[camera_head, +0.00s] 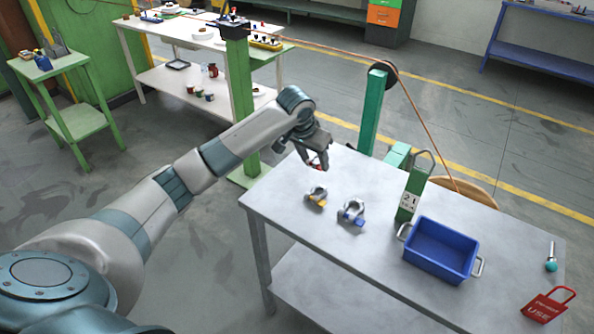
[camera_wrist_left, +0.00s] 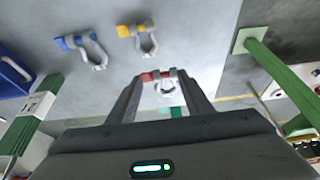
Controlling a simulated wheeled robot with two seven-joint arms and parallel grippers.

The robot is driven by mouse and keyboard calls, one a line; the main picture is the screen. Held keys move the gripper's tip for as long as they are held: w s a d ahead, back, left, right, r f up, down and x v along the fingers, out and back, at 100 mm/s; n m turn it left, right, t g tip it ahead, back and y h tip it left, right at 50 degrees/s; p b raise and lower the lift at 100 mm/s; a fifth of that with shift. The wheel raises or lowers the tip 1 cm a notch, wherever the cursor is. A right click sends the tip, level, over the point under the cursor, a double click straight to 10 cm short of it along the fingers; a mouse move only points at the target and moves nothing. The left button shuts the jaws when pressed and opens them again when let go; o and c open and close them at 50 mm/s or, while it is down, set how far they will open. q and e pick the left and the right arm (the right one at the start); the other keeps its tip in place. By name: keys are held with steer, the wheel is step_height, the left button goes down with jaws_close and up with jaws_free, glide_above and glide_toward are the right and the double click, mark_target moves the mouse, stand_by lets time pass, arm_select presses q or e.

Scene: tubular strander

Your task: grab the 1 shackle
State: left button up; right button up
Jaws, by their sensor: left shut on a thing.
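My left gripper (camera_head: 322,164) is over the far left part of the grey table. It is shut on a shackle with a red pin (camera_wrist_left: 160,78), which shows between the fingertips in the left wrist view. In the head view only a bit of red shows at the fingers. A shackle with a yellow pin (camera_head: 316,196) lies on the table just in front of the gripper. A shackle with a blue pin (camera_head: 352,213) lies to its right. Both also show in the left wrist view, yellow (camera_wrist_left: 136,38) and blue (camera_wrist_left: 82,48). My right gripper is not in view.
A blue bin (camera_head: 440,250) with side handles stands on the grey table (camera_head: 300,235). A green block marked 21 (camera_head: 411,195) stands behind it. A green post (camera_head: 371,112) rises behind the table.

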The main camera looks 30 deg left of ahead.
arm_select(q)
steer(key=shift+w+d+r+b, duration=0.15)
steer(key=shift+w+d+r, duration=0.15)
steer(key=shift+d+r, duration=0.25)
steer(key=shift+w+d+r+b, duration=0.15)
steer(key=shift+w+d+r, duration=0.2)
steer(key=shift+d, duration=0.4)
steer(key=shift+s, duration=0.1)
